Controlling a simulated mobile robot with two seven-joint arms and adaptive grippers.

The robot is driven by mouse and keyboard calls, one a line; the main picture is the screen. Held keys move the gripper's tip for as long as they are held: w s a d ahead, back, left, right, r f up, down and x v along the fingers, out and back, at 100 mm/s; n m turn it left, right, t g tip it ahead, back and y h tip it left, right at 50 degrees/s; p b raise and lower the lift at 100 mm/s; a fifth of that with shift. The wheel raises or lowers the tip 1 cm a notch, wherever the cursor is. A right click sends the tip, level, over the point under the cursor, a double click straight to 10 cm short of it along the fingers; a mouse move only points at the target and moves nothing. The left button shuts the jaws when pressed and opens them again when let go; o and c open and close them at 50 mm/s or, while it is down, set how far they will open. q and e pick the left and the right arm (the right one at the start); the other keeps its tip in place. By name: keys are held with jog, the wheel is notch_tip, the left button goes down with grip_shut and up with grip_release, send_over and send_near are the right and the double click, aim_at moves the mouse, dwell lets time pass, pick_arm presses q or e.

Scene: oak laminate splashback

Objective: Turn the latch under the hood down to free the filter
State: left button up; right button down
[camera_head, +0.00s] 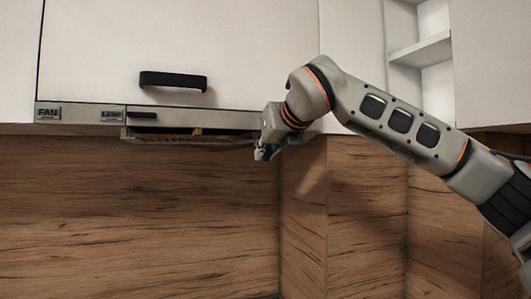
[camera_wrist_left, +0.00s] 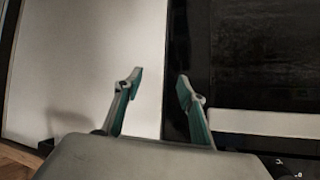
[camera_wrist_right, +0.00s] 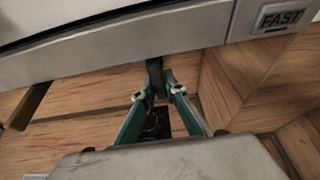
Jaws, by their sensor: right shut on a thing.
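The hood (camera_head: 225,118) is a slim metal front under the white cabinet. The filter (camera_head: 175,135) shows as a thin panel edge beneath it. My right gripper (camera_head: 262,152) is under the hood's right end. In the right wrist view, the right gripper (camera_wrist_right: 157,88) is shut on a dark upright piece, apparently the latch (camera_wrist_right: 155,72), just below the hood front. The fingers hide part of it, and its turn angle is unclear. My left gripper (camera_wrist_left: 157,85) is open and empty in the left wrist view, before a white panel and a dark panel. It is outside the head view.
A cabinet door with a black handle (camera_head: 173,81) is above the hood. A small dark slider (camera_head: 142,115) is on the hood front, beside the FAN and LAMP labels. The wood splashback (camera_head: 140,205) is behind, with free room below the hood. An open shelf (camera_head: 420,50) is at right.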

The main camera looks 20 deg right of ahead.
jog(key=c, duration=2)
grip_release()
jog(key=shift+c, duration=0.2)
jog(key=shift+s, duration=0.1)
jog(key=v, duration=1.2)
jog(key=shift+r, duration=0.1)
